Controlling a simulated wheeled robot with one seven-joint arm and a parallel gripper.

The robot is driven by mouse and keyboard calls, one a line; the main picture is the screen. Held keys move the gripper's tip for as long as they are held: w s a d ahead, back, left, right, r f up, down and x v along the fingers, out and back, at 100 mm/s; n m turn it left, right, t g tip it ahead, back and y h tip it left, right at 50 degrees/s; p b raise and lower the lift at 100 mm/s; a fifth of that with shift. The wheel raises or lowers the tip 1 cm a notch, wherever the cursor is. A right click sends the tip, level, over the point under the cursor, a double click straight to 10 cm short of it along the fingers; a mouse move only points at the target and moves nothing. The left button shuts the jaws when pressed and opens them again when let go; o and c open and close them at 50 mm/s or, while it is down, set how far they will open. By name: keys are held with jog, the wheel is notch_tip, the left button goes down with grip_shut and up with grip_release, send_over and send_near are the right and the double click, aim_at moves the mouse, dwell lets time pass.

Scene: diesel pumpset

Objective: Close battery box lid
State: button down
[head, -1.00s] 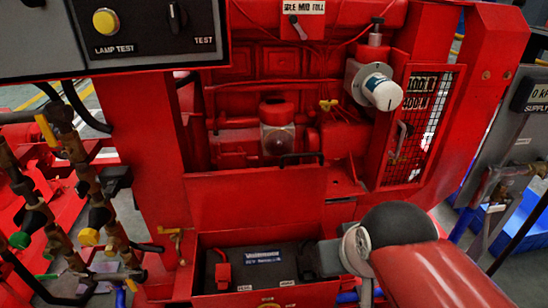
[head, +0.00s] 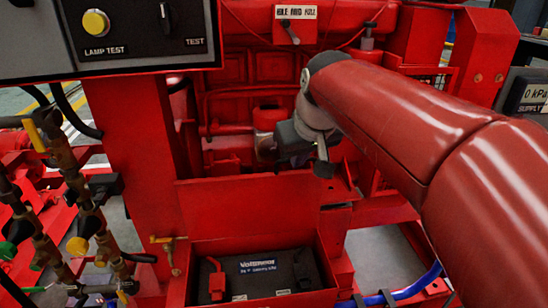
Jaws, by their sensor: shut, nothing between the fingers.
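The red battery box (head: 338,268) stands low in the middle of the head view. Its flat red lid (head: 245,218) is open and stands upright behind the box. A dark battery (head: 262,262) with white lettering and a red terminal lead shows inside. My gripper (head: 324,166) is shut and empty, just above the upper right edge of the lid, with its fingers pointing down. It covers the place of the lid's black handle. I cannot tell whether it touches the lid or is behind it.
The red engine (head: 245,75) lies behind the lid. A grey control panel (head: 130,35) hangs at upper left, above brass pipe valves (head: 65,160). A blue hose (head: 405,290) runs right of the box. The space directly over the battery is clear.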

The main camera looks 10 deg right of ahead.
jog(key=w+a+r+n+b, duration=0.1)
jog(key=w+a+n, duration=0.15)
jog(key=w, duration=1.15)
jog(key=shift+m+y, duration=0.35)
jog(key=shift+y, duration=0.05)
jog(key=x, duration=0.9)
jog(key=shift+w+f+b, duration=0.1)
jog(key=shift+f+b, duration=0.2)
jog(key=shift+s+d+f, duration=0.15)
jog(key=shift+s+d, duration=0.05)
jog(key=shift+s, duration=0.4)
jog(key=shift+s+d+f, duration=0.1)
jog(key=shift+s+d, duration=0.1)
jog(key=shift+s, duration=0.4)
jog(key=shift+s+d+f, duration=0.15)
jog(key=shift+s+d, duration=0.1)
jog(key=shift+s, duration=0.35)
jog(key=shift+b, duration=0.35)
